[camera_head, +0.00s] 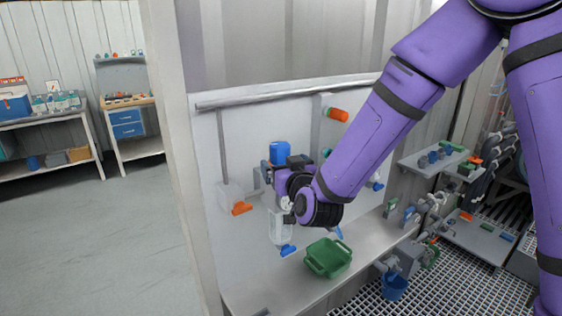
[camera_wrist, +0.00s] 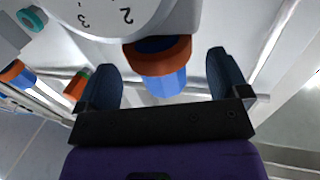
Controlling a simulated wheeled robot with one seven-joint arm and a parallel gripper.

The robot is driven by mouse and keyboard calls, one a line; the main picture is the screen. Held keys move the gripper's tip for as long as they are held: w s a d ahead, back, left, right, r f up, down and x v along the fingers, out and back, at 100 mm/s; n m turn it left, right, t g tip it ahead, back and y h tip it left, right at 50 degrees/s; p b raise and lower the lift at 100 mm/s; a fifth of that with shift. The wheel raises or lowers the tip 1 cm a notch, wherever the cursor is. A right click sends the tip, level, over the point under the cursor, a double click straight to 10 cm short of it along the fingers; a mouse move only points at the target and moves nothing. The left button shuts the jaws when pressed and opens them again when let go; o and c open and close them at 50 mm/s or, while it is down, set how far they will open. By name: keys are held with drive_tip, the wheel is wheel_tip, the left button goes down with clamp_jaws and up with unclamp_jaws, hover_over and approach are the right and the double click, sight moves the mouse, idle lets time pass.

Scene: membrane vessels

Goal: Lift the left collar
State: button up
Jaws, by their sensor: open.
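In the wrist view an orange-brown collar (camera_wrist: 158,54) sits around a blue piece (camera_wrist: 166,86), below a white round body (camera_wrist: 115,15) with numerals on it. My gripper (camera_wrist: 161,66) is open, with one dark finger on each side of the collar and blue piece. Gaps show between the fingers and the collar, so neither finger appears to touch it. In the head view my gripper (camera_head: 284,206) is at the white wall panel (camera_head: 345,155), beside a clear vessel (camera_head: 277,228). My wrist hides part of the fittings there, and I cannot tell the collar in that view.
A blue container (camera_head: 280,152) is above my wrist, and an orange handle (camera_head: 242,208) is to the left. A blue handle (camera_head: 288,250) and a green basket (camera_head: 328,258) are below. A grey pipe (camera_head: 290,92) runs along the panel top. Open floor (camera_head: 80,240) lies at left.

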drive_tip(key=v, duration=0.7)
drive_tip(key=shift+s, duration=0.35)
drive_tip(key=shift+d, duration=0.15)
drive_tip(key=s+d+r+g+h, duration=0.2)
drive_tip(key=s+d+r+g, duration=0.15)
drive_tip(key=d, duration=0.35)
drive_tip(key=s+d+r+g+h, duration=0.1)
drive_tip(key=s+d+r+g, duration=0.2)
drive_tip(key=d+r, duration=0.3)
drive_tip(key=s+d+r+m+g+h, duration=0.1)
drive_tip(key=s+d+m+g, duration=0.1)
drive_tip(key=s+d, duration=0.4)
drive_tip(key=s+d+r+m+g+h, duration=0.1)
drive_tip(key=s+d+g, duration=0.2)
drive_tip(key=s, duration=0.9)
drive_tip(key=d, duration=0.3)
drive_tip(key=shift+d+r+m+h, duration=0.35)
drive_tip(key=shift+d+m+h, duration=0.05)
